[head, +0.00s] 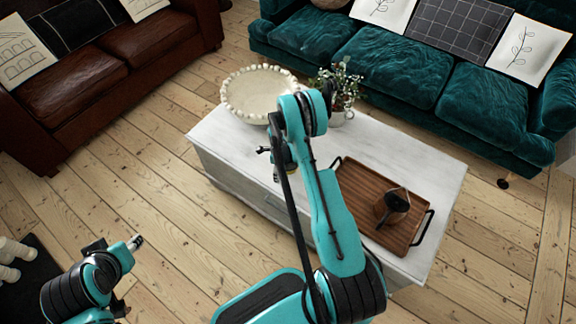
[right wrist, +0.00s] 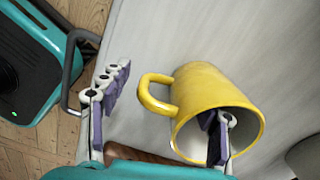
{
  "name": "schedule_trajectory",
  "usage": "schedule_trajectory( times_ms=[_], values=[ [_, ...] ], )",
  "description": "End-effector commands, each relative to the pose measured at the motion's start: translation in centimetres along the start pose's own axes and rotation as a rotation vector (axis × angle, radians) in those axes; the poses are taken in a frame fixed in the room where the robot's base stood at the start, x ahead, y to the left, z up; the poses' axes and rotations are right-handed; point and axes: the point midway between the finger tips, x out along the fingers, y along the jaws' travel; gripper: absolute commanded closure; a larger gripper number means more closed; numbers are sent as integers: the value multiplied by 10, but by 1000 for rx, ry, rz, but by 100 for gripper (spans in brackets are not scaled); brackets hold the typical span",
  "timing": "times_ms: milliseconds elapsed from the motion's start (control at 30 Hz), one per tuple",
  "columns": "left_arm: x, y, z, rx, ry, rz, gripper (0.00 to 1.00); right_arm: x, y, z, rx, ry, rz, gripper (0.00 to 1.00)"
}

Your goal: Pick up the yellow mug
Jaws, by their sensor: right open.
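The yellow mug (right wrist: 215,95) is on the pale table top in the right wrist view, its opening toward the camera and its handle on the left. My right gripper (right wrist: 163,93) is open around the mug's handle side. One finger is outside, left of the handle, and the other reaches into the mug's opening. I cannot tell whether either finger touches it. In the head view my right arm hides most of the mug's area. My left gripper (head: 135,242) is low at the left over the floor, away from the table; its jaws are too small to judge.
The white table (head: 400,150) also holds a pale beaded bowl (head: 255,92), a potted plant (head: 341,88) and a wooden tray (head: 370,180) with a dark pot (head: 393,205). A brown sofa (head: 110,60) and a teal sofa (head: 400,70) stand behind.

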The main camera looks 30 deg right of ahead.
Motion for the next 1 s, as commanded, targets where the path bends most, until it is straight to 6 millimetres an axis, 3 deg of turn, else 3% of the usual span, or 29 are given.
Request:
schedule_trajectory(
  times_ms=[100,333,767,1000],
  values=[
    [-1,0,-1,0,0,0,60,-2,0,0,0,0,0,41],
    [-1,0,-1,0,0,0,60,-2,0,0,-1,0,0,100],
    [-2,0,-1,0,0,0,60,-3,0,0,-1,0,1,100],
    [-7,0,-5,0,0,0,60,-15,0,0,0,-1,0,100]
  ],
)
